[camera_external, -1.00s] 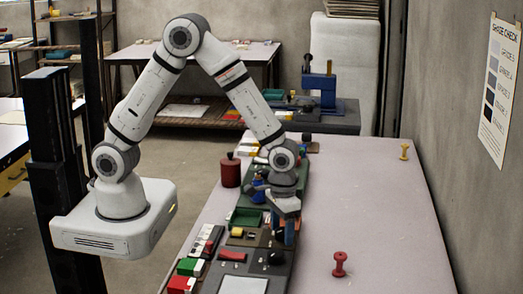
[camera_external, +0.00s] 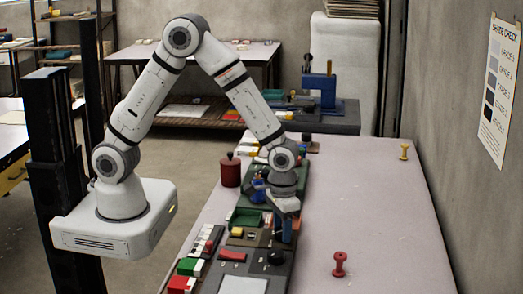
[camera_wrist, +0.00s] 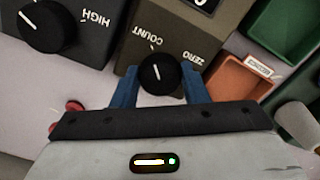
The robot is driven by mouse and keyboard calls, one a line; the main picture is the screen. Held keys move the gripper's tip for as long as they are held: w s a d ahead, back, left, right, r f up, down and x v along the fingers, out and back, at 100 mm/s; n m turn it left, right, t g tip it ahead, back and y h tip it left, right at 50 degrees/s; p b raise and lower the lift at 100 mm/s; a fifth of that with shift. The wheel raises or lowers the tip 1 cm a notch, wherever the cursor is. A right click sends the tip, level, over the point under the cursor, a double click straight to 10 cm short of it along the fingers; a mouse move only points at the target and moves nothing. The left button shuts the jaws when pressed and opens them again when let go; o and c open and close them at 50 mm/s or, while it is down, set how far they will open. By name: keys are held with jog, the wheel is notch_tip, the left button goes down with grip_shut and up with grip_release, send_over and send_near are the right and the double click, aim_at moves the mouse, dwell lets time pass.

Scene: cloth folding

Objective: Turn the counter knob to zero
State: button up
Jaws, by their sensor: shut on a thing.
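The counter knob (camera_wrist: 158,74) is black and round with a white pointer line, on an olive-brown box (camera_wrist: 178,32) marked COUNT and ZERO. In the wrist view its line points up and slightly left, toward the COUNT label and away from ZERO at the right. My gripper (camera_wrist: 160,86) has its two blue fingers on either side of the knob, shut on it. In the external view my gripper (camera_external: 286,232) is low over the bench panel, and the counter knob cannot be made out there.
A second black knob (camera_wrist: 43,25) on a dark box marked HIGH is at the left. A green tray (camera_wrist: 285,30) and an orange-brown tray (camera_wrist: 240,80) lie to the right. A red spool (camera_external: 339,264) stands on the pale tabletop (camera_external: 370,200), which is mostly clear at right.

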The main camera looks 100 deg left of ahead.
jog(key=m+b, duration=0.1)
jog(key=m, duration=0.2)
jog(key=m+b, duration=0.1)
jog(key=m, duration=0.4)
jog(key=shift+a, duration=0.1)
jog(key=m+b, duration=0.1)
jog(key=m, duration=0.3)
jog(key=shift+m, duration=0.3)
jog(key=shift+m+b, duration=0.3)
jog(key=shift+m, duration=1.6)
jog(key=o, duration=1)
